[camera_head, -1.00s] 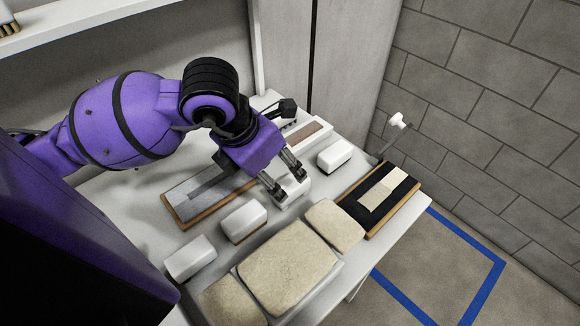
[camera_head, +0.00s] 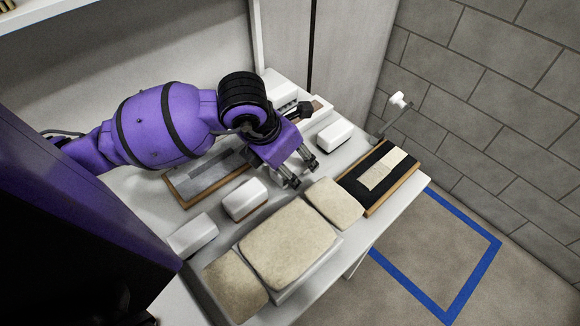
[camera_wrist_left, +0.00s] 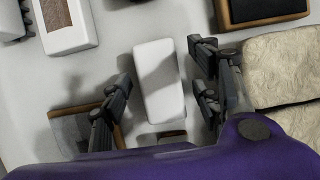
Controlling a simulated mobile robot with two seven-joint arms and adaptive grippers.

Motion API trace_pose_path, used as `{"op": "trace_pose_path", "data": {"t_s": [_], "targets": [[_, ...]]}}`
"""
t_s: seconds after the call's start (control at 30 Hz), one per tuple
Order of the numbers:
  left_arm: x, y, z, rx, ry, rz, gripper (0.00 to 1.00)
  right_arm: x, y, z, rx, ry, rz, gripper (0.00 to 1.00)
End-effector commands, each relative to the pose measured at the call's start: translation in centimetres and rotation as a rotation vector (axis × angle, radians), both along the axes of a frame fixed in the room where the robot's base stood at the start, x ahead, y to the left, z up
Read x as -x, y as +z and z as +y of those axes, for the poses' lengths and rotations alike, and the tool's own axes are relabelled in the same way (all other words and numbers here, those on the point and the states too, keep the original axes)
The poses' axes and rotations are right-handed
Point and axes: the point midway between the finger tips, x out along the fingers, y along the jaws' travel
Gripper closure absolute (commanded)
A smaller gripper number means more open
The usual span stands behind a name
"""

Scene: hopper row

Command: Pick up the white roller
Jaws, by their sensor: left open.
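I cannot tell for sure which piece is the white roller. My left gripper (camera_head: 301,172) is open and empty above the table, its fingers pointing down and to the right. A white rounded block (camera_head: 333,135) lies just beyond the fingertips. In the left wrist view a white block (camera_wrist_left: 158,80) shows between the spread fingers (camera_wrist_left: 160,95), apart from both. Two similar white blocks lie to the left, one in the middle (camera_head: 245,199) and one nearer (camera_head: 192,236). A small white piece (camera_head: 399,101) sits on a thin grey rod by the wall. My right gripper is not in view.
Beige cushion-like pieces (camera_head: 287,243) line the table's front. A black wood-edged board (camera_head: 372,190) lies at the right end, a grey wood-framed plate (camera_head: 205,178) behind my gripper. A brown-topped white block (camera_wrist_left: 65,25) is close by. A brick wall stands at the right.

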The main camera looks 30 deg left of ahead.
Motion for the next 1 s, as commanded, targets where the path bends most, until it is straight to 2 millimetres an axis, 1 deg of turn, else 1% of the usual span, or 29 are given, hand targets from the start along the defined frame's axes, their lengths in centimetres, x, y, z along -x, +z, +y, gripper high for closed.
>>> {"op": "trace_pose_path", "data": {"t_s": [0.8,0.83,0.87,1.0], "targets": [[0.0,-0.46,0.02,0.0,0.0,0.0,0.43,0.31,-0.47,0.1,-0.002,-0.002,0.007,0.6],[0.0,-0.46,0.02,0.0,0.0,0.0,0.44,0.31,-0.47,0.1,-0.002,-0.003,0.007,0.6],[0.0,-0.46,0.02,0.0,0.0,0.0,0.48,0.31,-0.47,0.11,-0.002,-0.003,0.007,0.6],[0.0,-0.46,0.02,0.0,0.0,0.0,0.67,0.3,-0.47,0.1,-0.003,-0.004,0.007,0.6]]}}
